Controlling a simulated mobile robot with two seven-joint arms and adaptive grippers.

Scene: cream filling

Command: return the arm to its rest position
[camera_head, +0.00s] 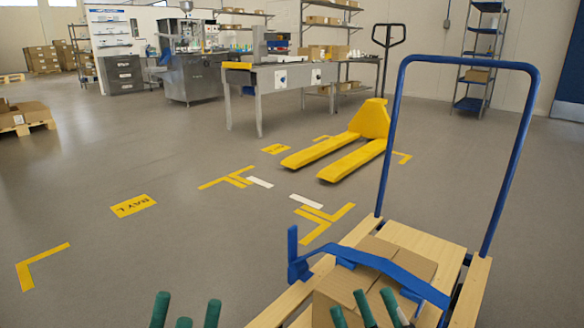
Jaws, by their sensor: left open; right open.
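My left gripper (186,311) shows at the bottom edge as green fingertips, spread apart and empty, over bare grey floor. My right gripper (365,309) shows at the bottom edge to the right, its green fingertips apart. It overlaps a cardboard box (393,258) in the picture; I cannot tell whether it touches it. The box is on a wooden-decked cart (425,240) with a tall blue handle (513,160). A blue bar (385,264) runs across the box. The rest of both grippers and my arms is below the picture.
A yellow pallet jack (368,122) stands on the floor beyond the cart. Behind it are a steel workbench (283,77) and a blue-shelved rack (482,60). The floor at left is open, with yellow markings (133,205). A pallet with boxes (25,116) stands far left.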

